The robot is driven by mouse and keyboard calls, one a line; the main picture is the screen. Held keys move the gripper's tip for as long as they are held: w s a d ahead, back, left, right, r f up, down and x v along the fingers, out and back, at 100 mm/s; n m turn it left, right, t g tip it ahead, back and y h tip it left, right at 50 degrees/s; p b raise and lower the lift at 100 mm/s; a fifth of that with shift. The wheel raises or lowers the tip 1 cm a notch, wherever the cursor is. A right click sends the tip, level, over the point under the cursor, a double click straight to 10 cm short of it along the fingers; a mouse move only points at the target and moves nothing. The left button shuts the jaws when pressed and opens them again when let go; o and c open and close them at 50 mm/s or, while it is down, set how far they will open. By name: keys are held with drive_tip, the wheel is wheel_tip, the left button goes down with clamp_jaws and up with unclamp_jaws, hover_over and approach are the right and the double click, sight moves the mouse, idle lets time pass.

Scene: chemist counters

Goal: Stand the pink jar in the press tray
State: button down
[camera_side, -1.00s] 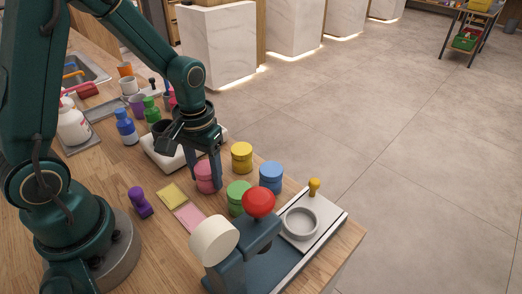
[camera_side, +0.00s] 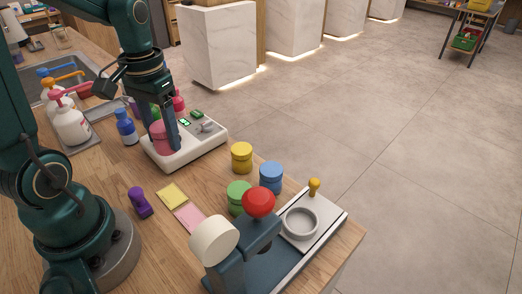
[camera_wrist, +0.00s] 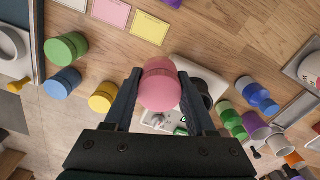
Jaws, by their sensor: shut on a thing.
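The pink jar (camera_side: 162,138) is between the fingers of my gripper (camera_side: 164,145), which is shut on it. The jar is upright, over the white scale-like device (camera_side: 188,148); whether it touches the device I cannot tell. In the wrist view the pink jar (camera_wrist: 160,88) fills the space between the fingertips of my gripper (camera_wrist: 160,85). The press tray (camera_side: 300,222) is a grey round ring on a light sliding plate at the front right, and it is empty. The press has a red knob (camera_side: 258,202) and a cream round part (camera_side: 213,241).
Yellow (camera_side: 242,157), blue (camera_side: 271,177) and green (camera_side: 239,197) jars stand between the device and the press. A purple object (camera_side: 140,202) and yellow and pink cards lie on the counter. Bottles and a sink are at the back left.

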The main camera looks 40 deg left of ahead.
drive_tip(key=a+r+m, duration=0.3)
drive_tip(key=r+m, duration=0.1)
drive_tip(key=r, duration=0.1)
drive_tip(key=m, duration=1.5)
hover_over(298, 223)
drive_tip(key=f, duration=0.3)
drive_tip(key=a+f, duration=0.1)
drive_tip(key=f, duration=0.1)
drive_tip(key=shift+f, duration=0.3)
drive_tip(key=shift+d+f, duration=0.35)
drive_tip(key=shift+d, duration=0.2)
drive_tip(key=shift+f, duration=1.95)
